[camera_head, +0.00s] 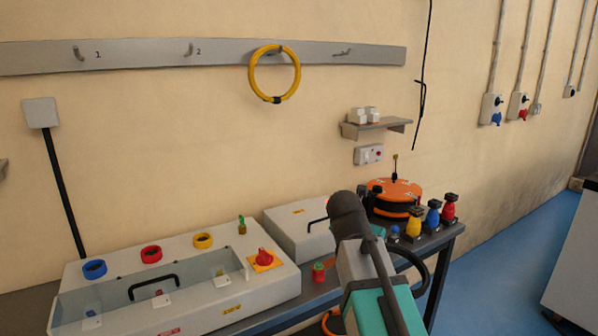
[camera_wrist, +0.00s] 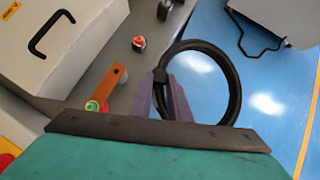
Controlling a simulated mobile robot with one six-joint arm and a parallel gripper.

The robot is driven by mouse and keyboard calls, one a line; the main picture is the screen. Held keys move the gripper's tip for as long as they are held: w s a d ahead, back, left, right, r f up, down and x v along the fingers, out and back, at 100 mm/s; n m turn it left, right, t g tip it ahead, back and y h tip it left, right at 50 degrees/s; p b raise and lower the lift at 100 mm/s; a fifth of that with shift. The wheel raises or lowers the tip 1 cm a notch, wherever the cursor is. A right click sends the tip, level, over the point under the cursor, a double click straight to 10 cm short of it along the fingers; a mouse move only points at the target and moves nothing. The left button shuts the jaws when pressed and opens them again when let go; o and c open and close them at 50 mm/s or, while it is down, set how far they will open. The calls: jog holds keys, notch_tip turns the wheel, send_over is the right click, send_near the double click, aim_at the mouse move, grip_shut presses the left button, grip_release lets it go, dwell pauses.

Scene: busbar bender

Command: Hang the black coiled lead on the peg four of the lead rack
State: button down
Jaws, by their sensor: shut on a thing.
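The black coiled lead (camera_wrist: 236,85) is a ring in the wrist view. My gripper (camera_wrist: 168,82) is shut on the ring's left side, and the rest of the ring extends right over the blue floor. In the head view part of the lead (camera_head: 424,272) shows right of my arm, near the bench's front edge; my fingertips are hidden there. The lead rack (camera_head: 140,52) is a grey wall rail. Pegs one and two are bare and numbered. A yellow coiled lead (camera_head: 254,88) hangs from the third peg. The rightmost peg (camera_head: 342,53) is bare, its number unreadable.
A small wall shelf (camera_head: 376,128) with white items is below the rack's right end. On the bench are a grey panel (camera_head: 200,290), a grey case (camera_head: 295,232), an orange reel (camera_head: 398,190) and coloured plugs (camera_head: 433,215). The wall around the rightmost peg is clear.

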jog(key=n, duration=0.1)
jog(key=s+a+f+n+t+y, duration=0.1)
jog(key=shift+n+y, duration=0.3)
jog(key=shift+a+n+y, duration=0.1)
jog(key=shift+n+y, duration=0.2)
jog(key=shift+n, duration=0.3)
jog(key=shift+w, duration=0.1)
jog(key=shift+a, duration=0.15)
dwell(0.4)
